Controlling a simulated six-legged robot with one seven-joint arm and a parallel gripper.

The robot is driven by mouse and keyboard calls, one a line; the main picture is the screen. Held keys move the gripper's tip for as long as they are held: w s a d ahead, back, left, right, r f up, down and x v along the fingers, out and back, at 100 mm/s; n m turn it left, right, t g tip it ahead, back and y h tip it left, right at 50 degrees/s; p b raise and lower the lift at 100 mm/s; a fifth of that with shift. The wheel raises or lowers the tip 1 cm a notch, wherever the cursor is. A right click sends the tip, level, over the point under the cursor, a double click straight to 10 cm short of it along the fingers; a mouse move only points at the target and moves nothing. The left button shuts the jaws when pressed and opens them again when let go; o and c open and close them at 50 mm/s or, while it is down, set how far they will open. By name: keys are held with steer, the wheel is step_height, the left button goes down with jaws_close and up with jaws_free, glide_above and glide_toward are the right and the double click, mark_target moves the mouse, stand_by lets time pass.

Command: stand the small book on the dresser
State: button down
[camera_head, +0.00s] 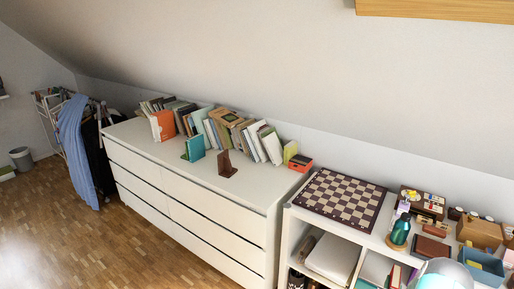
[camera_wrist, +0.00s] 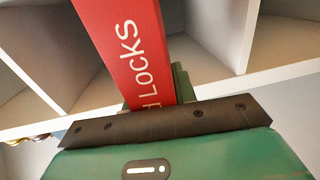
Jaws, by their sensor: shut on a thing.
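A red book (camera_wrist: 125,40) with white lettering, "LOCKS" legible, fills the upper middle of the wrist view. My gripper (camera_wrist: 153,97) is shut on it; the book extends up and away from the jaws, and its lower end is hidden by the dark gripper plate. The white dresser (camera_head: 245,193) stands at the middle of the head view. A row of leaning books (camera_head: 228,128) lines its back. A teal bookend-like piece (camera_head: 194,148) and a brown one (camera_head: 227,163) stand in front of the row.
White shelf compartments (camera_wrist: 215,72) lie behind the book in the wrist view. Right of the dresser, a low white shelf carries a chessboard (camera_head: 340,197), a teal bottle (camera_head: 400,230) and boxes. The dresser's front top strip is mostly clear. A sloped ceiling hangs above.

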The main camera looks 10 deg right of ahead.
steer(key=w+a+r+n+t+y, duration=0.1)
steer(key=w+a+r+y, duration=0.15)
steer(key=a, duration=0.55)
steer(key=w+a+r+n+t+y, duration=0.15)
steer(key=w+a, duration=0.25)
steer(key=a, duration=0.5)
steer(key=w+a+r+n+t+y, duration=0.15)
steer(key=w+a, duration=0.25)
steer(key=a, duration=0.4)
steer(key=s+a+r+n+y, duration=0.1)
steer(key=a+r+n+y, duration=0.1)
steer(key=a, duration=0.9)
steer(key=a+r+n+y, duration=0.2)
steer(key=a+r+y, duration=0.1)
steer(key=a, duration=0.8)
steer(key=shift+s+a+r+t+y, duration=0.3)
steer(key=shift+s+r+y, duration=0.05)
steer(key=shift+y, duration=0.4)
